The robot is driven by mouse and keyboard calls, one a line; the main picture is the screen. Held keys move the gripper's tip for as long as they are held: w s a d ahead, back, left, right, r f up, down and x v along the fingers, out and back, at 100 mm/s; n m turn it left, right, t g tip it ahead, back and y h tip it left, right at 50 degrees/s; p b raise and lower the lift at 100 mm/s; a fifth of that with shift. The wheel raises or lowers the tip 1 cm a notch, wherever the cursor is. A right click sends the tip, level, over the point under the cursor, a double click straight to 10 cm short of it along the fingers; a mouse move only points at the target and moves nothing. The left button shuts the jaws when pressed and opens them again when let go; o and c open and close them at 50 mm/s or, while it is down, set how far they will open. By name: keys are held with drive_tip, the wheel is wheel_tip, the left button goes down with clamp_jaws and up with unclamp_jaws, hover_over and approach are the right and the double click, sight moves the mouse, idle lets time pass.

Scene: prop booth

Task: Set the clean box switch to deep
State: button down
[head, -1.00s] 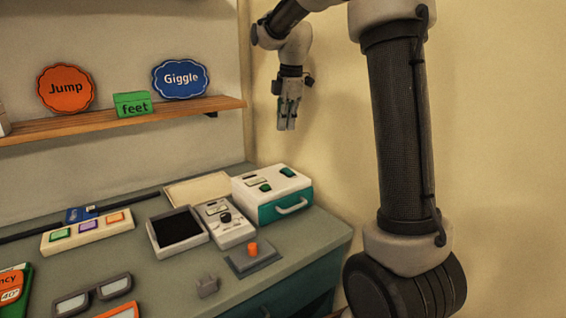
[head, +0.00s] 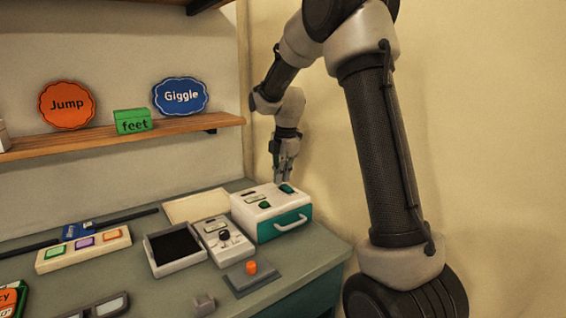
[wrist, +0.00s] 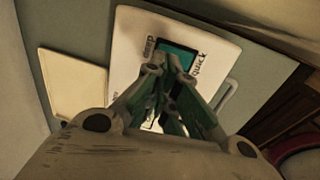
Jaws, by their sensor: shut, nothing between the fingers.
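The clean box (head: 258,207) is white on top with a teal front and a grey handle, at the counter's right end. Its far green switch (head: 287,188) also shows in the wrist view as a teal rocker (wrist: 176,52) between the words "deep" on the left and "quick" on the right. My gripper (head: 285,176) is shut and empty, pointing down just above and behind that switch. In the wrist view my gripper (wrist: 168,68) overlaps the near part of the rocker; I cannot tell whether it touches. Which way the switch is tilted is unclear.
A grey device with a black knob (head: 224,235), a black-filled tray (head: 175,248) and an orange-knobbed plate (head: 251,268) stand nearby. A cream board (head: 196,205) lies left of the box. The wall is close behind.

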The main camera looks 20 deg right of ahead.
sight(287, 188)
drive_tip(key=shift+w+f, duration=0.1)
drive_tip(key=shift+f, duration=0.65)
drive_tip(key=shift+f, duration=0.1)
drive_tip(key=shift+w+a+f+g, duration=0.15)
drive_tip(key=shift+w+f+g, duration=0.25)
drive_tip(key=shift+g, duration=0.2)
drive_tip(key=shift+s+f, duration=0.1)
drive_tip(key=shift+f, duration=0.05)
drive_tip(key=shift+s, duration=0.1)
